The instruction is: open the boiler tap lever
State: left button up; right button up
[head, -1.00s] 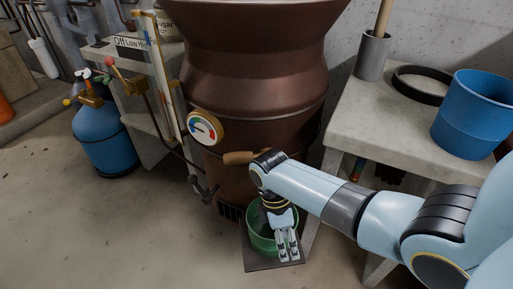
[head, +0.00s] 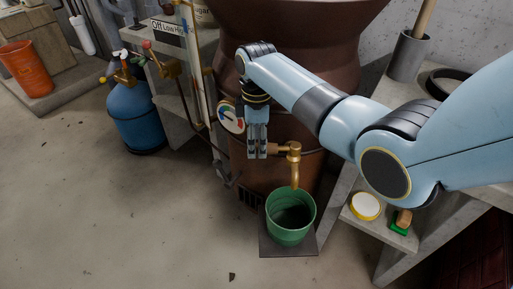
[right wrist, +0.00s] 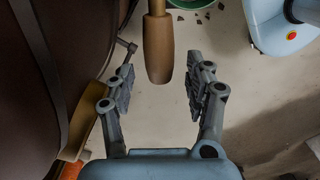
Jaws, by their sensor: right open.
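The brass boiler tap (head: 294,162) sticks out from the dark brown boiler (head: 290,95) above a green bucket (head: 290,228). Its wooden lever handle points left in the head view, mostly behind my gripper. My right gripper (head: 257,155) points down at the lever, open. In the right wrist view the rounded wooden lever handle (right wrist: 158,50) comes down from the top edge. Its end lies between the two spread fingers (right wrist: 160,82), with gaps visible on both sides. My left gripper is not in view.
A round gauge (head: 231,118) sits on the boiler just left of my gripper. A blue gas bottle (head: 138,115) stands at the left. A concrete shelf at the right holds a yellow-rimmed lid (head: 365,206). The front floor is mostly clear.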

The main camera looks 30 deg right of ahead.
jog(key=shift+f, duration=1)
jog(key=shift+c, duration=0.4)
grip_shut()
